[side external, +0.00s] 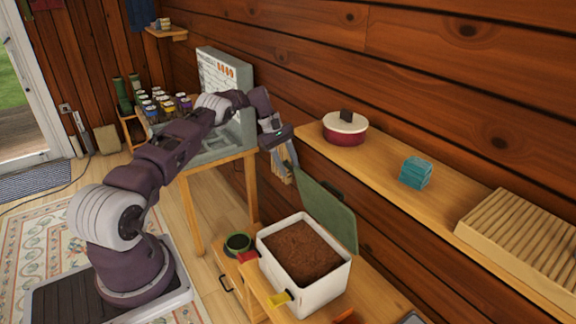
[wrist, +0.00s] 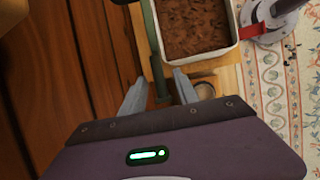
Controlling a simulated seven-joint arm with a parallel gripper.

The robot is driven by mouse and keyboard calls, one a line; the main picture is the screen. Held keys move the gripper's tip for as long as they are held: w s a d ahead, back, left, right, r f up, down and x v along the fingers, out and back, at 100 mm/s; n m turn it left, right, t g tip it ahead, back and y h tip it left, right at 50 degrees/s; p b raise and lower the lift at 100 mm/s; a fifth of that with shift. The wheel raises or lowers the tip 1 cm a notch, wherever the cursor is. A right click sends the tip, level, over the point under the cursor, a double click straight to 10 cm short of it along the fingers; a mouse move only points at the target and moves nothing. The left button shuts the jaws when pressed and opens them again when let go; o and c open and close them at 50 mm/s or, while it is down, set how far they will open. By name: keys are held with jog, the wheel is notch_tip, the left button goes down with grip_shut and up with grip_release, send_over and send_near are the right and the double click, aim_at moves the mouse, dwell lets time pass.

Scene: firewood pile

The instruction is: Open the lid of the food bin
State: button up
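The food bin (side external: 345,283) is a white box full of brown granular contents (side external: 305,252). Its green lid (side external: 327,215) stands raised on the wall side, tilted back past upright, with a dark handle (side external: 333,188) on its outer face. In the wrist view the bin (wrist: 202,55) is at the top and the lid (wrist: 155,45) shows nearly edge-on. My gripper (side external: 291,168) is beside the lid's far upper corner. In the wrist view its fingers (wrist: 158,84) are spread, with the lid's end between or just beyond them; contact cannot be told.
A green-rimmed bowl (side external: 237,243) stands beside the bin. The shelf (side external: 385,178) behind holds a red pot (side external: 345,133), a teal box (side external: 416,173) and a slatted rack (side external: 525,235).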

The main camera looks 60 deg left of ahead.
jog(key=r, duration=0.2)
jog(key=a+r, duration=0.1)
jog(key=r, duration=0.5)
jog(key=shift+s+a+r, duration=0.2)
jog(key=shift+s+r, duration=0.05)
jog(key=shift+s, duration=0.05)
jog(key=shift+d+r, duration=0.1)
jog(key=shift+r, duration=0.55)
jog(key=shift+c, duration=0.3)
